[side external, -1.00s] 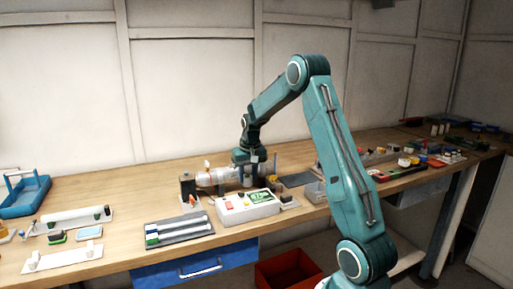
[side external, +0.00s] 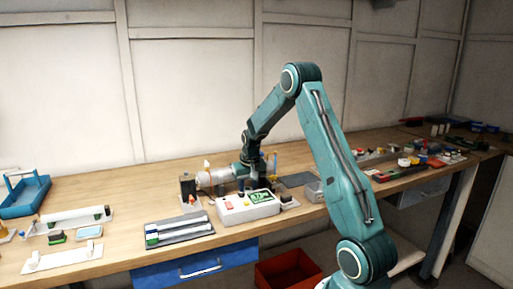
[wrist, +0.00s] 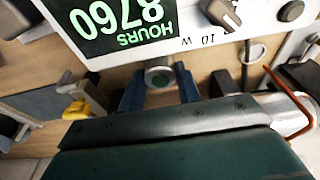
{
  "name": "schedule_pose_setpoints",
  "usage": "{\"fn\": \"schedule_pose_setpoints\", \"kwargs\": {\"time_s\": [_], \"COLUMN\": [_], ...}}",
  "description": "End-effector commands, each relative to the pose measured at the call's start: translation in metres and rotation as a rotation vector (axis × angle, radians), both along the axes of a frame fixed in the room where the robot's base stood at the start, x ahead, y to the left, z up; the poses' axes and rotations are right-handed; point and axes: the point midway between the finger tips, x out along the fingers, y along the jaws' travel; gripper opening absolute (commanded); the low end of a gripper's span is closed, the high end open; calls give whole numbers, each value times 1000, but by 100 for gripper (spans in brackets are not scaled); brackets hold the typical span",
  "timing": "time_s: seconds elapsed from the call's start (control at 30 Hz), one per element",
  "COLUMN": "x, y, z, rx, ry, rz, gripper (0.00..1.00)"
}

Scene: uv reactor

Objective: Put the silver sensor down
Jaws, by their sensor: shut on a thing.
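My gripper (wrist: 159,88) is shut on the silver sensor (wrist: 160,76), a small round metal piece with a dark green centre that sits between the two blue fingers in the wrist view. In the side view my gripper (side external: 257,180) is low over the bench, just behind the white control box (side external: 232,212). The sensor cannot be made out in the side view. What lies directly under it is hidden, so I cannot tell whether it touches a surface.
The control box also shows close by in the wrist view, with its green "8760 HOURS" display (wrist: 110,22). A clear cylinder (side external: 213,178) and a black block (side external: 188,188) stand left of my gripper. A dark flat pad (side external: 297,180) lies to its right.

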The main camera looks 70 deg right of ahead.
Motion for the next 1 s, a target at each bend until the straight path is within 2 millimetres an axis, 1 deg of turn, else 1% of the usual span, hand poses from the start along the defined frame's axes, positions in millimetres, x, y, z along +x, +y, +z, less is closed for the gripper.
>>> {"fn": "schedule_pose_setpoints", "kwargs": {"time_s": [0.2,0.23,0.33,0.63,0.77,0.87,1.0], "x": [0,0,0,0,0,0,-2], "y": [0,0,0,0,0,0,2], "z": [-3,-3,-3,-2,1,6,20], "rx": [1,1,0,0,-1,-1,-2], "ry": [1,1,0,0,-1,-1,-2], "rz": [0,0,0,0,0,0,0], "gripper": [13,35,55,55,55,55,55]}}
